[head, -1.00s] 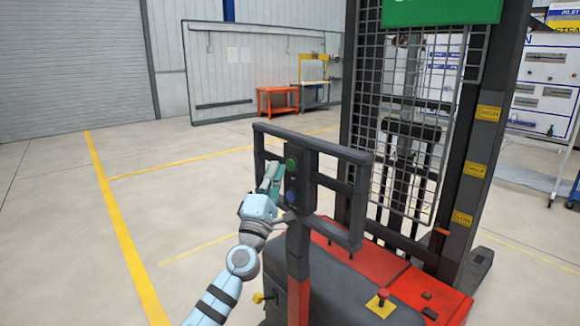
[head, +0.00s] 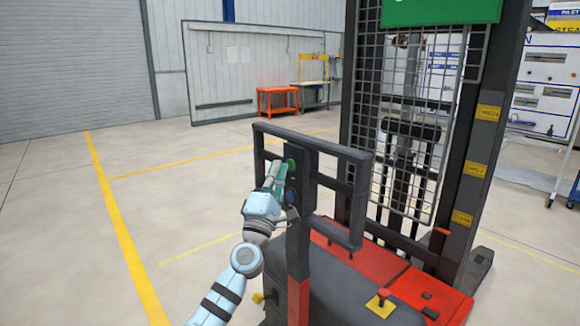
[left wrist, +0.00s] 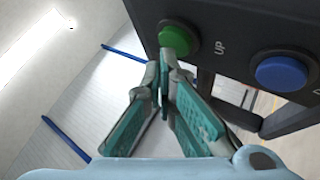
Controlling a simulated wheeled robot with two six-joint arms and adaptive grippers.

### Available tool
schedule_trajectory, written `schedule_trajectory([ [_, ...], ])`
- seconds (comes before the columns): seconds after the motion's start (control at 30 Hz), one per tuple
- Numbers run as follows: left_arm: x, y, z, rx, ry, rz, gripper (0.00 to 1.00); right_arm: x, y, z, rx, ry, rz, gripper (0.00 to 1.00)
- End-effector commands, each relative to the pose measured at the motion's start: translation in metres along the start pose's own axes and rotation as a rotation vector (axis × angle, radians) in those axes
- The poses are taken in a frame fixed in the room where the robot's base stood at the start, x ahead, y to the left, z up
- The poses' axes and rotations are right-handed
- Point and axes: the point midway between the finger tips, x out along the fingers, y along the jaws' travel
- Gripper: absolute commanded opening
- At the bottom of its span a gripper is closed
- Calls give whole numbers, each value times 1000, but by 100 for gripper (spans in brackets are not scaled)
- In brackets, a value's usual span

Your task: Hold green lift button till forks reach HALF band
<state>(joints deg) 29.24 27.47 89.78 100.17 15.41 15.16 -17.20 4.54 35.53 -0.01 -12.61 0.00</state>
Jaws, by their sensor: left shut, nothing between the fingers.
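The green button (head: 291,163) sits above the blue button (head: 291,194) on the dark control post of the red and grey lift truck. In the left wrist view the green button (left wrist: 178,39) is beside the word UP; the blue button (left wrist: 281,72) is to its right. My left gripper (head: 278,166) is shut and empty, its tips at the green button's lower edge; I cannot tell whether they press it. On the mast, the HALF band (head: 475,170) is the middle yellow label. An orange pointer (head: 441,231) is near the LOW band (head: 462,218). My right gripper is out of view.
A dark handle frame (head: 345,152) surrounds the control post. A red stop knob (head: 384,293) is on the truck's body. A mesh guard (head: 370,100) covers the mast. The floor to the left is clear.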

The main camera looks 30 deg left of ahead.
Motion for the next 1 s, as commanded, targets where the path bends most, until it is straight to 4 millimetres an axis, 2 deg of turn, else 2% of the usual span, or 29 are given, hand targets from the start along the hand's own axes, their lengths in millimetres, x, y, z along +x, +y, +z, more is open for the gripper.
schedule_trajectory([
  [1.0,6,-5,5,0,-1,0,0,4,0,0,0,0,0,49],
])
